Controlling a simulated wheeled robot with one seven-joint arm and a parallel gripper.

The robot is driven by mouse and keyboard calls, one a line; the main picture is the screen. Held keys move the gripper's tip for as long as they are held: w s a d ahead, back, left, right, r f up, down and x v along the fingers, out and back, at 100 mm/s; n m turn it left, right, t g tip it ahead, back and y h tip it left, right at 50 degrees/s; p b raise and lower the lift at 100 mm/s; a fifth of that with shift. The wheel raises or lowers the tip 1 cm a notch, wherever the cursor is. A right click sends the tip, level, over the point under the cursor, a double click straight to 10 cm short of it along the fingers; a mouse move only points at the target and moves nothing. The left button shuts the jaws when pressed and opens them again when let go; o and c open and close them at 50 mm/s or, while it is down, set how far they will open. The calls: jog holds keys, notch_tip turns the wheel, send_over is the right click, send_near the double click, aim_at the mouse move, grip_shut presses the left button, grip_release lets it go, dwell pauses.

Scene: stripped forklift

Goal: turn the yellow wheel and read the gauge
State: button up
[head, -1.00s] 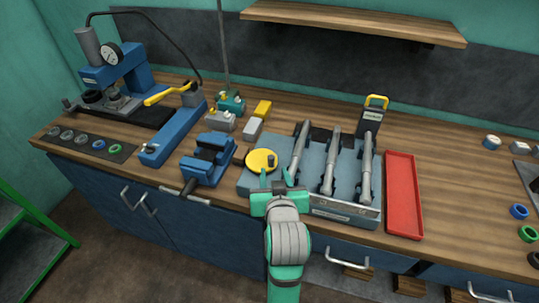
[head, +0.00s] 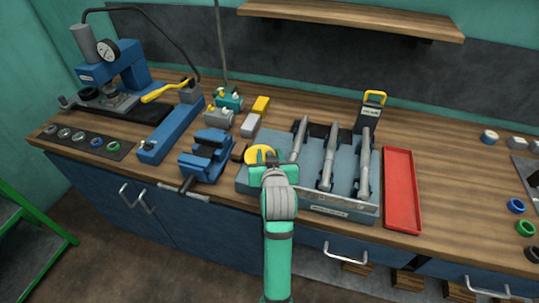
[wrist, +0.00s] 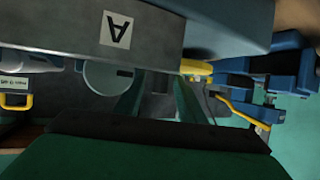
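The yellow wheel (head: 259,153) lies flat at the left end of the grey-blue tray-like block; its near part is hidden behind my gripper. My gripper (head: 269,157) is at the wheel, its green fingers apart. In the wrist view the two fingers (wrist: 158,98) also stand apart, with nothing clearly held between them.
The grey-blue block (head: 345,207) carries several grey cylinders. A blue vise (head: 207,156) stands left of the wheel. A red tray (head: 401,190) lies to the right, and a tester with a yellow handle (head: 371,113) stands behind. The bench right of the red tray is mostly clear.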

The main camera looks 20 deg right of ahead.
jog(key=shift+c, duration=0.6)
grip_shut()
jog(key=shift+w+d+n+y, duration=0.1)
jog(key=shift+d+n+y, duration=0.2)
jog(key=shift+n+y, duration=0.45)
jog(key=shift+w+d+n+y, duration=0.15)
jog(key=shift+w+n+y, duration=0.1)
jog(key=shift+n+y, duration=0.65)
jog(key=shift+w+d+n+y, duration=0.2)
jog(key=shift+n+y, duration=0.45)
jog(key=shift+y, duration=0.4)
jog(key=shift+o, duration=0.6)
grip_release()
jog(key=shift+a, duration=0.1)
jog(key=v, duration=1.1)
jog(key=shift+f, duration=0.1)
